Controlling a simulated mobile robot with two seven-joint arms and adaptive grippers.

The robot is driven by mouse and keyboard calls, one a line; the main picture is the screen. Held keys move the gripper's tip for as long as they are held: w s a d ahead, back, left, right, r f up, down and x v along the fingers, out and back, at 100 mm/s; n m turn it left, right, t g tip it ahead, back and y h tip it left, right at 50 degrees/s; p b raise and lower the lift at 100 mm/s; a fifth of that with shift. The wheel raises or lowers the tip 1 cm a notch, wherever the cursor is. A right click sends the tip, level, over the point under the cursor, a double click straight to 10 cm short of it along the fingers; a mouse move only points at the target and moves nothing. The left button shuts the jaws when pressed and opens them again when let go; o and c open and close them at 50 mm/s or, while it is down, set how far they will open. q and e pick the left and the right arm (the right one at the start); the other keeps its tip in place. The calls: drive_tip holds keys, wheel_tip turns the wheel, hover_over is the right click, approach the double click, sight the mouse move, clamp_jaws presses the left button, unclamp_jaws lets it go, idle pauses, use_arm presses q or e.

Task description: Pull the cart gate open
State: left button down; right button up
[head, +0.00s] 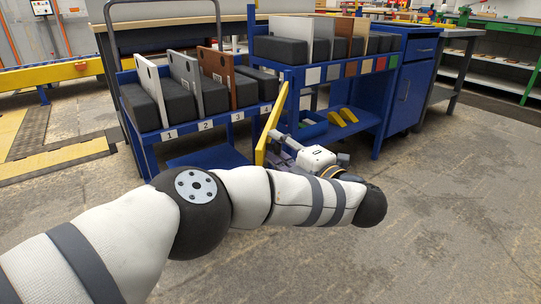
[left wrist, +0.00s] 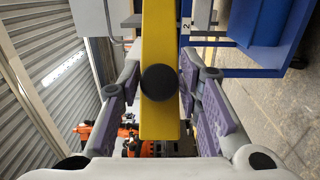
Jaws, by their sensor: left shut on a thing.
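The blue cart (head: 163,140) stands left of centre in the head view, with boards in its numbered slots. The yellow gate (head: 265,145) is at the cart's right end, near its front corner. It looks like a narrow upright panel slanting towards me; how far it stands open I cannot tell. My left gripper (head: 287,142) reaches the gate from the right. In the left wrist view the yellow gate (left wrist: 160,120) with a round black knob (left wrist: 160,83) lies between the purple-padded fingers of the left gripper (left wrist: 160,72), which is shut on it. My right gripper is not in view.
A blue rack (head: 345,118) with dark blocks and coloured labels stands behind and right of the cart. A blue cabinet (head: 408,92) adjoins it. Yellow wedges (head: 342,117) lie on its lower shelf. The concrete floor (head: 450,200) in front and right is clear.

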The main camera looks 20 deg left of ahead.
use_arm(q)
drive_tip(key=shift+w+d+r, duration=0.1)
drive_tip(key=shift+d, duration=0.2)
drive_tip(key=c, duration=1.3)
unclamp_jaws()
drive_tip(key=shift+r, duration=0.1)
drive_tip(key=v, duration=0.7)
drive_tip(key=shift+d, duration=0.2)
